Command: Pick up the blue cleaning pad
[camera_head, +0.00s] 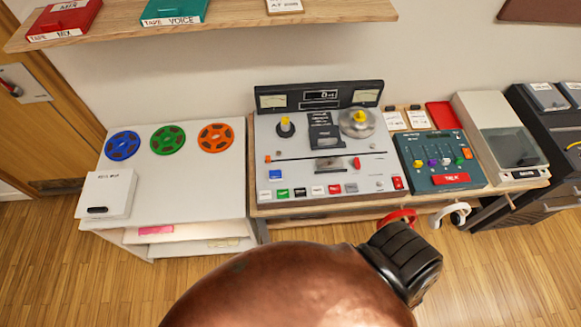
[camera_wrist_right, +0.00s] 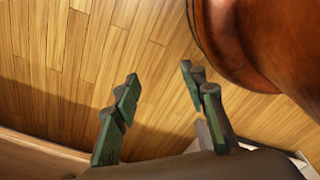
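A small blue square piece (camera_head: 276,174) lies on the left part of the grey tape machine's top (camera_head: 375,183), above a row of coloured buttons. It may be the blue cleaning pad, but it is too small to tell it from a button. My right gripper (camera_wrist_right: 158,78) shows in the right wrist view, its two fingers apart with nothing between them, above bare wood floor. No blue pad shows in that view. My left gripper is not in view. A copper-coloured arm part of mine fills the bottom middle of the head view.
A white cabinet (camera_head: 190,190) with blue, green and orange reels stands left of the machine. A dark teal mixer (camera_head: 440,163) and a grey turntable-like unit (camera_head: 490,125) stand at right. Red and white headphones (camera_head: 458,214) hang at the desk's front edge. A wooden shelf (camera_head: 235,23) runs above.

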